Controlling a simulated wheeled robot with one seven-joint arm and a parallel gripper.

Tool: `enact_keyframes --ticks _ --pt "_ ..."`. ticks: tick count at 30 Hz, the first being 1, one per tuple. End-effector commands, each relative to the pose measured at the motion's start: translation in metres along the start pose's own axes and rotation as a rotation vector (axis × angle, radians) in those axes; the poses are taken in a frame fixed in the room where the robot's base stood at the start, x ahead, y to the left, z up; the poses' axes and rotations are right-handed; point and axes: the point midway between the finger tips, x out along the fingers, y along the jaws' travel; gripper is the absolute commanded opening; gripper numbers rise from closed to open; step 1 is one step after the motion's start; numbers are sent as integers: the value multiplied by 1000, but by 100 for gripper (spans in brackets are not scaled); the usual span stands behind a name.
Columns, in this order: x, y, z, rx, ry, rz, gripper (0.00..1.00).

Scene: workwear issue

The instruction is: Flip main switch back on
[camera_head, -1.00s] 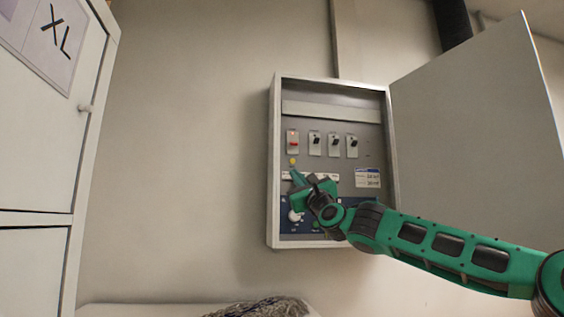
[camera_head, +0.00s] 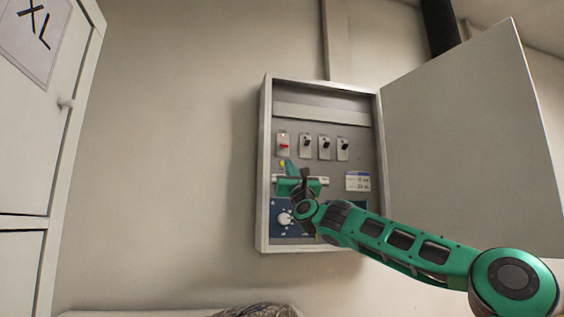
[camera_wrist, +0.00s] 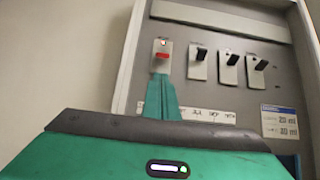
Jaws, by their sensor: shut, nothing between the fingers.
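The main switch (camera_head: 283,146) is a red-handled switch on a pale plate at the left end of the switch row. In the wrist view the red switch (camera_wrist: 162,55) has a small lit red lamp above its handle. The open electrical cabinet (camera_head: 264,200) hangs on the wall. My gripper (camera_head: 289,166) is inside the cabinet mouth, just below the red switch, pointing up at it. Its fingers are shut and empty. In the wrist view the green fingertip (camera_wrist: 161,82) lies just under the red handle; I cannot tell whether it touches. The yellow button below the switch is mostly hidden.
Several black-handled switches (camera_head: 324,146) stand right of the red one. A white dial (camera_head: 284,218) sits on the blue panel below. The cabinet door (camera_head: 465,130) stands open at right. A white locker (camera_head: 40,160) is at left, with bare wall between.

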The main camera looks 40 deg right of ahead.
Motion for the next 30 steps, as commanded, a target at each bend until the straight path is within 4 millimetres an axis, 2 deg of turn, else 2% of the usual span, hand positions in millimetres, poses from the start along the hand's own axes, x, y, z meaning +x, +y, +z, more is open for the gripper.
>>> enact_keyframes --ticks 6,15,21,30 --pt "34 2 0 0 -1 0 0" --pt "65 1 0 -1 0 1 0" --pt "73 1 1 -1 -1 1 0" --pt "74 1 0 -1 0 1 0"
